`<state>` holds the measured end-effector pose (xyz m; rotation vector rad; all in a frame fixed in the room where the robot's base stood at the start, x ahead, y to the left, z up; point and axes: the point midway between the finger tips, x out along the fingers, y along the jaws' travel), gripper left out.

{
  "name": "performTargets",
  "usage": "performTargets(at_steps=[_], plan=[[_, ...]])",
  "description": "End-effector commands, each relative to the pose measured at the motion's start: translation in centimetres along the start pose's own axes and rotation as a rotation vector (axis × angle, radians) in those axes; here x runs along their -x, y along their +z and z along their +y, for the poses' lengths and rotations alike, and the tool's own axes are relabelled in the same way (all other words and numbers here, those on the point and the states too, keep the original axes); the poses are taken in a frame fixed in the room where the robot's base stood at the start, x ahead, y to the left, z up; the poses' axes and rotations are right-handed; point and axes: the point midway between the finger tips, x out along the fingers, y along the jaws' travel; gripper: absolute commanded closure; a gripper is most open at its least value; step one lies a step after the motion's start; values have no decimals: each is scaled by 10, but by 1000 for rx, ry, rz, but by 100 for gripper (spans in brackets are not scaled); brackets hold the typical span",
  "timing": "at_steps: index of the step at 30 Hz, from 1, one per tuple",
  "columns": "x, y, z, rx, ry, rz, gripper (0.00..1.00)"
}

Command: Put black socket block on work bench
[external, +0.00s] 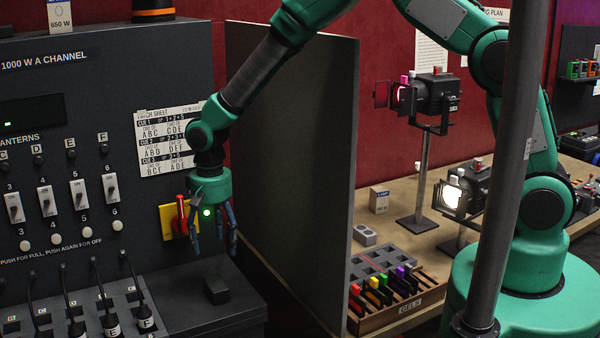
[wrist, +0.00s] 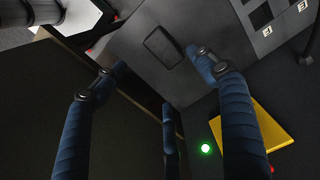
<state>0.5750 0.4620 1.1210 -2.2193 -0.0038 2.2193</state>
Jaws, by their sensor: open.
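A small black block (external: 216,290), which I take to be the socket block, lies on the dark ledge at the foot of the dimmer panel. In the wrist view the block (wrist: 163,48) shows between the finger ends on a grey surface. My gripper (external: 214,248) points down above the block, apart from it. Its blue fingers (wrist: 157,64) are spread open and empty. The wooden work bench (external: 425,264) stands to the right, beyond an upright grey partition. No socket holes can be made out on the block.
The tall grey partition (external: 300,150) stands between panel and bench. A red-handled switch on a yellow plate (external: 168,220) is close beside my gripper. Cables with plugs (external: 112,326) stand left of the block. The bench holds lamps, a gel tray (external: 395,318) and a small grey block (external: 364,236).

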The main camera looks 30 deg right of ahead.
Motion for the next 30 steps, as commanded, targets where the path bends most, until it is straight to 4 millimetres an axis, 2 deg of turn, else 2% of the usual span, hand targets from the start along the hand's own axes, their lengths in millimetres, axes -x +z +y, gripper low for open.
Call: performTargets(at_steps=[2,4,14,30], plan=[[0,0,0,0,0,0,29],[0,0,0,0,0,0,24],[0,1,0,1,1,6,24],[4,18,1,1,4,151,24]])
